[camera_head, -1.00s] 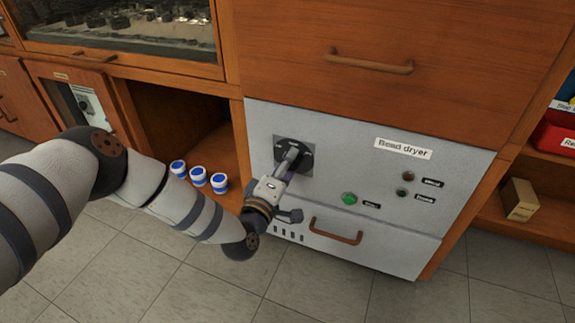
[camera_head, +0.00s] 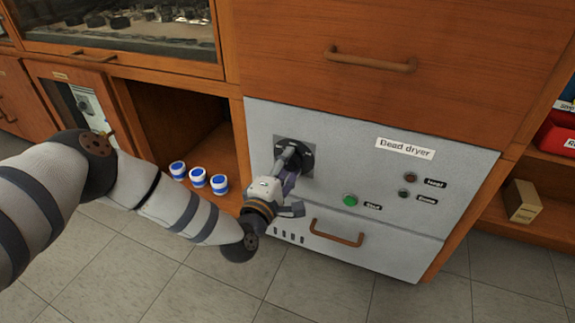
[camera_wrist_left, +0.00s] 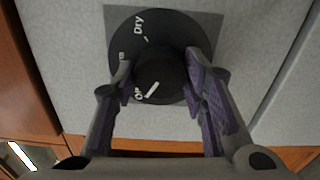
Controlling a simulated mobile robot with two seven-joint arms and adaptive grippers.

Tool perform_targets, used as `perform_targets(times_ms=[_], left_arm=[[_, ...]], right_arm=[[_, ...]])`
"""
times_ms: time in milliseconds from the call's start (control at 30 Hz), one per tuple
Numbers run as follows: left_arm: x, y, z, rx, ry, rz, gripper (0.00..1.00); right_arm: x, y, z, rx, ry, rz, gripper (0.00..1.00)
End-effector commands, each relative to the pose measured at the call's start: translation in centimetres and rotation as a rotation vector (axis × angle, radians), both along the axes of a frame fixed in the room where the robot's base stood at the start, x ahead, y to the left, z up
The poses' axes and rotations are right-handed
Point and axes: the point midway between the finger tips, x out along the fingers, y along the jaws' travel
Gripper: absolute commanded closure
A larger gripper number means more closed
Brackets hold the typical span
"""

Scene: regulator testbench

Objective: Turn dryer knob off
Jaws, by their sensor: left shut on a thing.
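The bead dryer (camera_head: 330,180) is a grey panel with a black round dial (camera_head: 307,152) at its upper left. In the left wrist view the dark knob (camera_wrist_left: 160,68) stands in the middle of the dial plate, with a white line on its lower left side near a partly readable label. "Dry" is printed at the dial's upper left. My left gripper (camera_head: 291,166) reaches the dial from below. In the wrist view my left gripper (camera_wrist_left: 160,80) has its purple-padded fingers on both sides of the knob, shut on it. My right gripper is not in view.
A green button (camera_head: 350,200), small indicators and a drawer handle (camera_head: 337,233) are on the panel right of and below my gripper. Blue-and-white jars (camera_head: 198,177) stand in the open cubby at left. A wooden drawer handle (camera_head: 370,60) is above.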

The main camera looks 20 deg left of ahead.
Motion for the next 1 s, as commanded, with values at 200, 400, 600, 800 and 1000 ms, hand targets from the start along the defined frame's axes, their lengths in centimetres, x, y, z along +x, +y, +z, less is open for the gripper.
perform_targets(times_ms=[200,400,600,800,1000], left_arm=[[0.0,-0.2,0.0,-0.002,0.001,-0.003,0.89],[0.0,-0.1,0.0,-0.001,0.001,-0.002,0.41],[-0.1,0.0,0.0,0.000,0.001,-0.001,0.41],[-3.9,0.1,-0.1,-0.002,0.005,-0.002,0.41],[-9.2,0.2,-0.1,-0.003,0.004,-0.002,0.41]], right_arm=[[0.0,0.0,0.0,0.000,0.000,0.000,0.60],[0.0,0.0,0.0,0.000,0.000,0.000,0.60],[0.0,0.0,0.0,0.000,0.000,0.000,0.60],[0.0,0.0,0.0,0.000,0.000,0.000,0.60],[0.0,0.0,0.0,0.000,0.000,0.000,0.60]])
